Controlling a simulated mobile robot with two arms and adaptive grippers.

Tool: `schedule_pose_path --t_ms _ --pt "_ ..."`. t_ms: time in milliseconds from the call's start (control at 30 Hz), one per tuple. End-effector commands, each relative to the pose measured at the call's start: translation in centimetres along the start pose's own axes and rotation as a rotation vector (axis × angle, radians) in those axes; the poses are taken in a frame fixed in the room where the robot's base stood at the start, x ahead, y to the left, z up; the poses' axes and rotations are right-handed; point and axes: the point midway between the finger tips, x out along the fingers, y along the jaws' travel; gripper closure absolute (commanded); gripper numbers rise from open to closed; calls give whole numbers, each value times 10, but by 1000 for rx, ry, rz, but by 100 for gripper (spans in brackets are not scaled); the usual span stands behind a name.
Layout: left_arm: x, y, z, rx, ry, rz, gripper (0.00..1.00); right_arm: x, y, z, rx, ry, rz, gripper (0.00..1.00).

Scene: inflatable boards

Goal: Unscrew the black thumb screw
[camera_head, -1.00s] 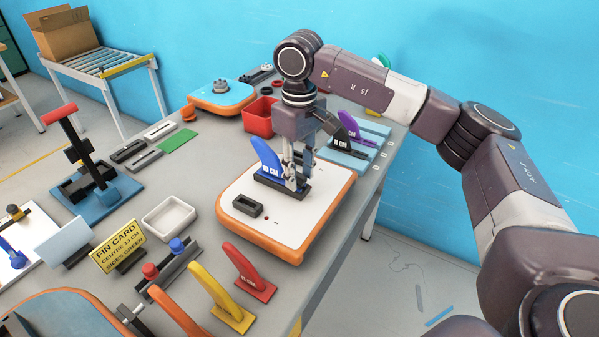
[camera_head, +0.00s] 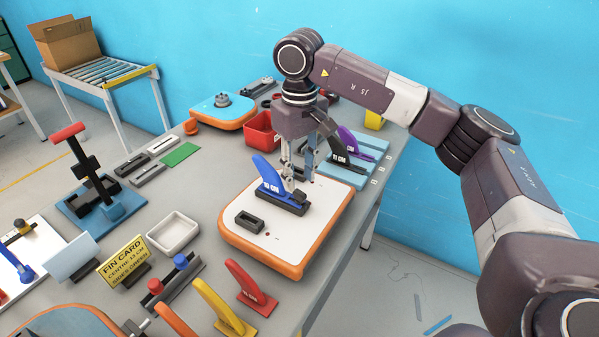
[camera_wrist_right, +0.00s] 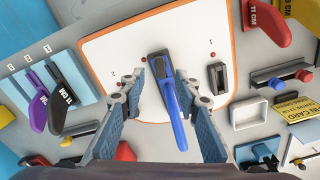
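The blue fin (camera_head: 268,173) stands in a black fin box (camera_head: 287,206) on the white board with an orange rim (camera_head: 262,250). My right gripper (camera_head: 298,182) is over the far end of this box, pointing down, its two fingers apart. In the right wrist view my right gripper (camera_wrist_right: 159,78) is open, with the blue fin (camera_wrist_right: 178,110) and the black fin box (camera_wrist_right: 158,62) showing between its fingers. I cannot make out the black thumb screw apart from the dark box. My left gripper is not in view.
A small empty black box (camera_head: 249,222) lies on the same board. The red bin (camera_head: 262,131) and a light-blue rack with purple and black fins (camera_head: 345,174) stand behind. A yellow fin card (camera_head: 122,262), white tray (camera_head: 172,232) and red fin (camera_head: 249,285) are nearer.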

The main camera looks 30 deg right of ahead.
Motion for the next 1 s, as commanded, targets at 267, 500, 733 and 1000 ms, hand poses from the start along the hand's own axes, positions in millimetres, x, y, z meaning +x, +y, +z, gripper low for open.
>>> schedule_pose_path --t_ms 267,500,733,1000 --pt "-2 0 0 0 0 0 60 0 0 0 186 0 0 70" --pt "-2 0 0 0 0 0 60 0 0 0 192 0 0 70" --pt "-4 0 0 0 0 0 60 0 0 0 403 0 1 70" --pt "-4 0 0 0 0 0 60 0 0 0 538 1 1 70"
